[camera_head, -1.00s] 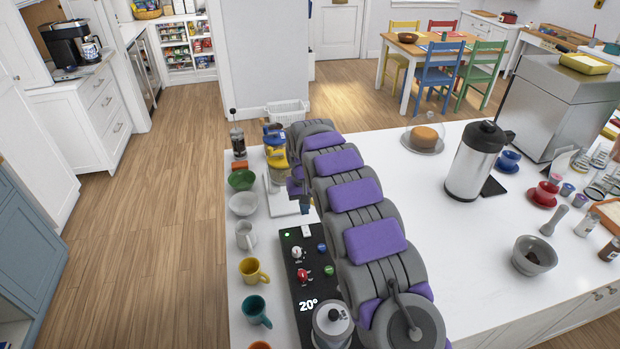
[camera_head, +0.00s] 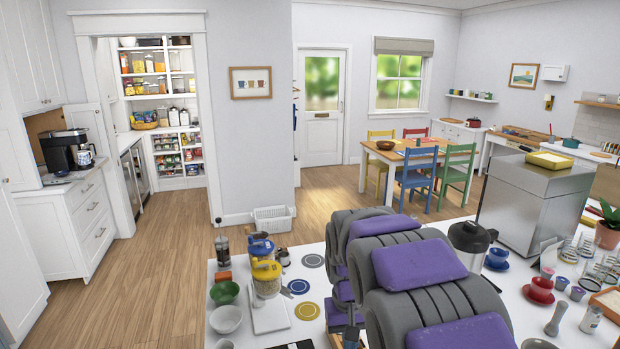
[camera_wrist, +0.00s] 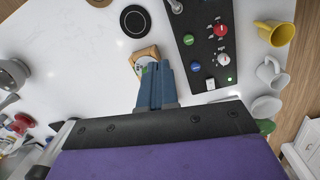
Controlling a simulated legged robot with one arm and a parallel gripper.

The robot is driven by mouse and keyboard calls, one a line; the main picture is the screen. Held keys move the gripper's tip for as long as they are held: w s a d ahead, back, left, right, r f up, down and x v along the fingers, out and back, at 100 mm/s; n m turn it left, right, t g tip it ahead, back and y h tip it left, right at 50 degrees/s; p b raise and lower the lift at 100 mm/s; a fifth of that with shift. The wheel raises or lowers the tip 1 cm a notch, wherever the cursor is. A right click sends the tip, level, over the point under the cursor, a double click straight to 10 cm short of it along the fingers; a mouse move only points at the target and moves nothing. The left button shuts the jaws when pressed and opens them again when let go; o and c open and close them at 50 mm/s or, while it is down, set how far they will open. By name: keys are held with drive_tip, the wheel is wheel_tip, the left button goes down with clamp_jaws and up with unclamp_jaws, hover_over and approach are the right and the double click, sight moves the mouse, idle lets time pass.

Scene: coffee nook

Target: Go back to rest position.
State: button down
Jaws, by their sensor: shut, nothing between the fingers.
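My gripper (camera_wrist: 155,82) shows in the wrist view, its two blue-grey fingers together with nothing between them. It hangs over the white counter (camera_wrist: 85,62). A small wooden-edged thing (camera_wrist: 146,56) shows just beyond the fingertips; I cannot tell its height relative to them. In the head view my grey and purple arm covers the middle of the counter, and the fingers cannot be made out clearly there.
The black control panel (camera_wrist: 205,50) with knobs and several mugs, one yellow (camera_wrist: 275,33), lie beside the gripper. Jars with blue and yellow lids (camera_head: 266,275), bowls (camera_head: 225,293), a steel flask (camera_head: 468,240) and a steel box (camera_head: 535,205) stand around my arm. Open floor (camera_head: 165,260) lies left.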

drive_tip(key=s+d, duration=0.3)
drive_tip(key=s, duration=1.3)
drive_tip(key=s+d+f+m+g+b, duration=0.1)
drive_tip(key=s+d, duration=0.1)
drive_tip(key=s, duration=1.4)
drive_tip(key=shift+s+d+f+y, duration=0.2)
drive_tip(key=shift+s+d+y, duration=0.1)
drive_tip(key=shift+d, duration=0.1)
